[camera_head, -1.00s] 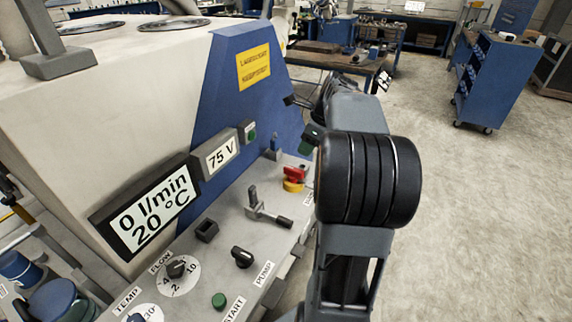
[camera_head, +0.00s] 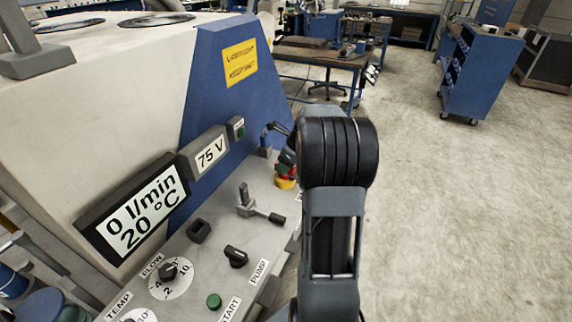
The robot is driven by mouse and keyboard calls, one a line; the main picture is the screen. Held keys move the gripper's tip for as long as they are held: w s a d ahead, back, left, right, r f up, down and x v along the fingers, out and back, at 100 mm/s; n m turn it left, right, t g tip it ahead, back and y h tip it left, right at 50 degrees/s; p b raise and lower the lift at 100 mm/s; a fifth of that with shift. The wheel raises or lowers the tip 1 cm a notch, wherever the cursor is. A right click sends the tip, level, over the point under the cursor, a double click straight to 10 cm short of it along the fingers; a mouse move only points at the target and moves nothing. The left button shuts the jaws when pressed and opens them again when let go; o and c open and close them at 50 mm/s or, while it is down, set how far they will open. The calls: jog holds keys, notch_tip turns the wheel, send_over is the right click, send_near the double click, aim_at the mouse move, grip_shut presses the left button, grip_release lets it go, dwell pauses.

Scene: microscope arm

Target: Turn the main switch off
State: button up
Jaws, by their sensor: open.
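The main switch (camera_head: 287,182), a red knob on a yellow base, sits at the far right edge of the grey control panel. Only part of it shows, because my gripper and arm cover its top and right side. My gripper (camera_head: 279,143) is beyond my arm's black joint, close above the switch. It is open, with dark finger parts showing left of the arm. I cannot tell whether a finger touches the knob. The label beside the switch is mostly hidden.
The panel (camera_head: 222,232) also carries a lever (camera_head: 258,207), a black pump knob (camera_head: 236,257), a flow dial (camera_head: 169,271) and a green start button (camera_head: 214,300). A small blue part (camera_head: 265,144) stands near my gripper. Open floor lies to the right.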

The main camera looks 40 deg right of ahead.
jog(key=shift+w+f, duration=0.1)
jog(key=shift+f, duration=0.2)
grip_shut()
dwell(0.4)
